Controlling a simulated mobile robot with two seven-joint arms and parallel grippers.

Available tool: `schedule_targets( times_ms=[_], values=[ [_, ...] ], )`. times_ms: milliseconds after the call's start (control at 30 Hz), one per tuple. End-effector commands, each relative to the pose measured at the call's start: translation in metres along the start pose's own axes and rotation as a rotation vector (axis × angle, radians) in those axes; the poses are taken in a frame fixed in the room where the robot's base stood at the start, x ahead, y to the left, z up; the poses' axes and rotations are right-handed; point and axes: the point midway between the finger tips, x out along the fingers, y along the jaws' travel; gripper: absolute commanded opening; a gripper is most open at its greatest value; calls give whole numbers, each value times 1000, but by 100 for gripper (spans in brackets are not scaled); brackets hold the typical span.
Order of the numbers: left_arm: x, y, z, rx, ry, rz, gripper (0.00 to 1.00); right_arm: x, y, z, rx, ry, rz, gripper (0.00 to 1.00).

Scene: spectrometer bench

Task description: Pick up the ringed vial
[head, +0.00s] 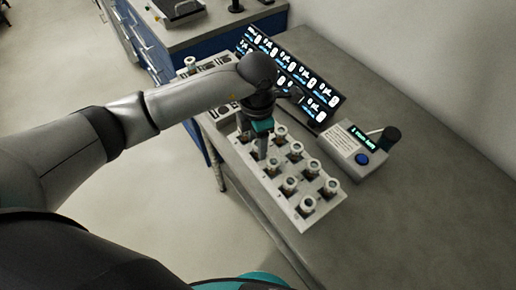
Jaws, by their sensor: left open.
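I cannot tell which vial carries a ring. My left gripper (262,150) points down over the far left part of the rack. It is open, and its fingers show close beside the vials there. The gripper and forearm hide part of the rack, and I cannot tell whether a finger touches a vial. My right gripper is not in view.
A dark display (322,103) with bright vial pictures stands behind the rack. A grey instrument (345,152) with a blue button and a dark knob is to the right. Another pale rack (190,72) lies partly behind my arm. The bench's near right is clear.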

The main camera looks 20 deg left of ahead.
Motion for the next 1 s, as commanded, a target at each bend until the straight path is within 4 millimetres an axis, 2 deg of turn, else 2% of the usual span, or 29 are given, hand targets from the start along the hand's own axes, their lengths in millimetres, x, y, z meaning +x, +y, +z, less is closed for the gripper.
schedule_targets(
  times_ms=[100, 333, 800, 833, 1000],
  values=[
    [10, 0, 0, 1, 0, 0, 54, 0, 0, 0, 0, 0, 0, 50],
    [11, 0, 0, 1, 0, 1, 54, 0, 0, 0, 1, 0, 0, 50],
    [11, 0, 0, 1, -1, 1, 2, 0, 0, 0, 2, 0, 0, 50],
    [11, 0, 0, 1, -1, 1, 0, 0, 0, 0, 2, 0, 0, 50],
    [10, 0, 0, 1, -1, 1, 0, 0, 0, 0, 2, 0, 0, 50]
  ],
)
